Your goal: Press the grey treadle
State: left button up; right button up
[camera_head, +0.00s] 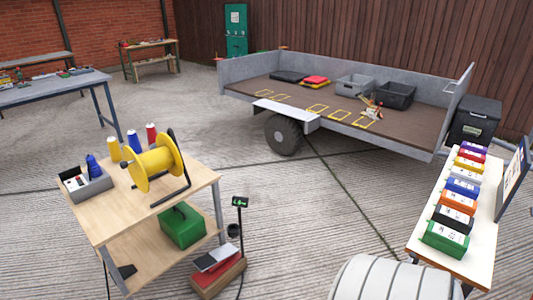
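A low brown-red block stands on the concrete floor right of the wooden workbench. On its top is a light grey sloping plate, which looks like the grey treadle (212,257), with a red plate (222,268) beside it. A thin dark post with a small green-lit display (240,202) rises behind the block. I cannot tell whether the grey plate is pressed down. Neither of my grippers is in view, and nothing of mine is seen touching the treadle.
The wooden workbench (195,188) carries a yellow reel (157,170); a green case (181,225) sits on its shelf. A large white ribbed object (393,279) fills the bottom right. A table (482,262) with coloured boxes is at right, a trailer (240,88) behind. Open floor lies between.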

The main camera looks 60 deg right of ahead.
aim_at(202, 263)
jog(key=z, duration=1.35)
jog(key=i+u, duration=0.1)
jog(key=u, duration=0.8)
jog(key=i+l+u, duration=0.1)
jog(key=u, duration=0.35)
jog(key=i+l+u, duration=0.1)
jog(key=u, duration=0.35)
jog(key=l+u, duration=0.1)
jog(key=u, duration=0.35)
jog(key=i+l+u, duration=0.1)
jog(key=u, duration=0.35)
jog(key=l+u, duration=0.15)
jog(key=u, duration=0.3)
jog(key=l, duration=0.5)
jog(key=i+l+z, duration=0.1)
jog(key=l, duration=0.35)
jog(key=l+z, duration=0.2)
jog(key=z, duration=0.2)
jog(key=l+z, duration=0.2)
jog(key=z, duration=0.25)
jog(key=l+z, duration=0.2)
jog(key=z, duration=0.2)
jog(key=i+l+z, duration=0.1)
jog(key=z, duration=0.3)
jog(key=l+z, duration=0.2)
jog(key=z, duration=0.25)
jog(key=i+l+z, duration=0.15)
jog(key=z, duration=0.3)
